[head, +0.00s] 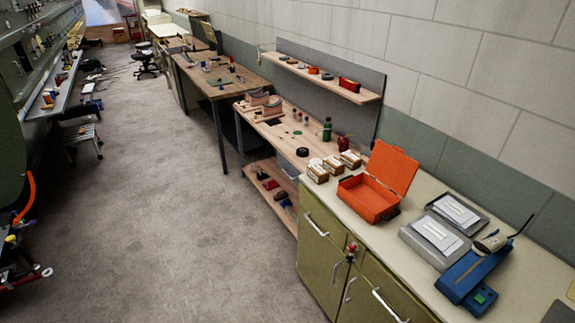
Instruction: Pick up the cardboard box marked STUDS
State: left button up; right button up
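Several small things stand on the counter, among them three small cardboard boxes in a row at the left end of the cream counter. One is the left box (318,172), one the middle box (333,165) and one the right box (350,159). Each has a pale label, but the print is too small to read, so I cannot tell which is marked STUDS. They stand close together, just left of the open orange case. Neither of my grippers shows in the head view.
The open orange case (370,199) has its lid raised. Farther right are a grey case with papers (436,237) and a blue device (470,278). Green cabinets (325,252) carry the counter (410,208). A wooden bench (285,130) adjoins it. Grey floor (170,200) lies clear at left.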

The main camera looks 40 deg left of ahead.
aim_at(335, 167)
jog(key=u, duration=1.05)
